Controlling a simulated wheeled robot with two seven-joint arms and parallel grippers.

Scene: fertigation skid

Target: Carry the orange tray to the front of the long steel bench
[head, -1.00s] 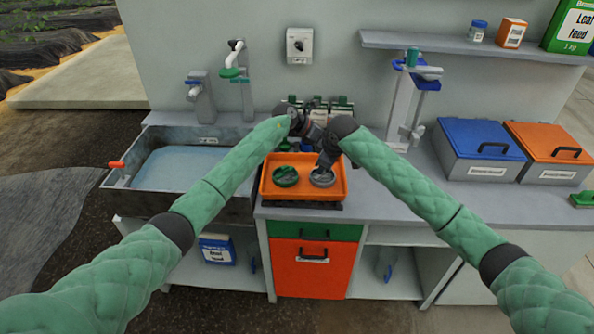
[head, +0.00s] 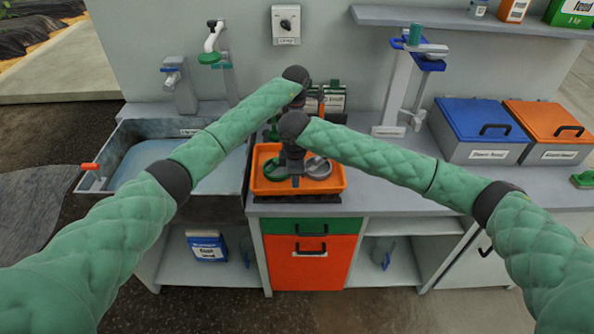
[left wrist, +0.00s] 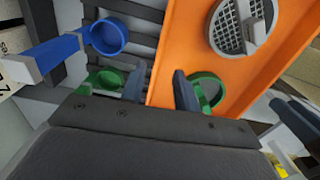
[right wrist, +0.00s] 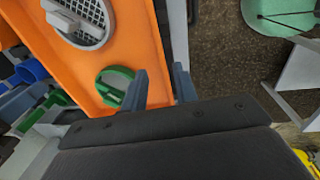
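The orange tray (head: 328,185) lies on a dark slatted mat on the steel bench, beside the sink. It holds a green ring-shaped part (right wrist: 114,72) and a grey mesh strainer (head: 318,167). My right gripper (right wrist: 160,88) is open, pointing down at the tray's front, with its fingers on either side of the front wall. My left gripper (left wrist: 160,88) is open at the tray's back, its fingers on either side of that wall. In the head view the left fingertips are hidden behind my right wrist. I cannot tell whether any finger touches the tray.
The water-filled sink (head: 110,184) is left of the tray. Blue-lidded (head: 480,118) and orange-lidded (head: 548,120) bins stand at the right. A dispenser stand (head: 399,85) is behind. A blue cup (left wrist: 109,36) is near my left gripper. The bench right of the tray is clear.

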